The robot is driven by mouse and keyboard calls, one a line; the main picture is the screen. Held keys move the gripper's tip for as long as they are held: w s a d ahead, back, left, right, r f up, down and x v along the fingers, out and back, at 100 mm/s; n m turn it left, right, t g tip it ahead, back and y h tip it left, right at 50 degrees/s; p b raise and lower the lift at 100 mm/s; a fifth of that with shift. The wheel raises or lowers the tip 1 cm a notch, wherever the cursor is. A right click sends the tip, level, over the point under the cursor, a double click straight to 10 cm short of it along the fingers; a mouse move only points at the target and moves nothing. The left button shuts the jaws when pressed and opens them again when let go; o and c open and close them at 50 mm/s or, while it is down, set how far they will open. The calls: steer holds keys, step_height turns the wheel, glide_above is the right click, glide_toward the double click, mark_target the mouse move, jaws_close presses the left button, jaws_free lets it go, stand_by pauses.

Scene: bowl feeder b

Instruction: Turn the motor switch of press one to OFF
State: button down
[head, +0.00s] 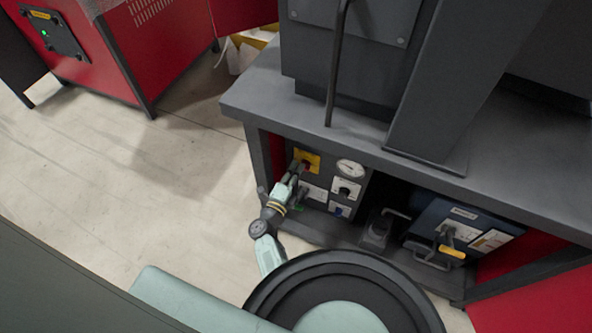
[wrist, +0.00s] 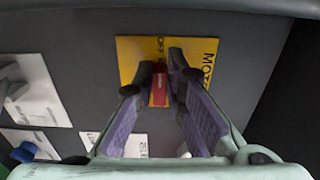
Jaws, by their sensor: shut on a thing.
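The motor switch has a red handle (wrist: 160,84) on a yellow plate (wrist: 129,56) lettered MOTOR and OFF. In the head view, the yellow plate (head: 313,157) is on the grey control panel under the press table. My gripper (head: 299,167) reaches it from the front left. In the wrist view, the fingers of my gripper (wrist: 161,76) are shut on the red handle, one on each side. The handle runs up and down in that picture, and the letters OFF show just beyond its upper end. The fingers hide part of the plate.
A gauge (head: 350,168) and a second knob (head: 346,188) sit right of the switch. A blue box (head: 440,222) with a yellow-tipped lever stands farther right. The table edge (head: 400,172) overhangs the panel. The floor (head: 110,190) at left is clear.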

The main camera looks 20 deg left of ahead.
steer(key=shift+w, duration=0.1)
steer(key=c, duration=1.6)
jaws_free()
steer(key=shift+c, duration=0.2)
steer(key=s, duration=0.7)
steer(key=shift+s, duration=0.3)
steer(key=shift+a, duration=0.15)
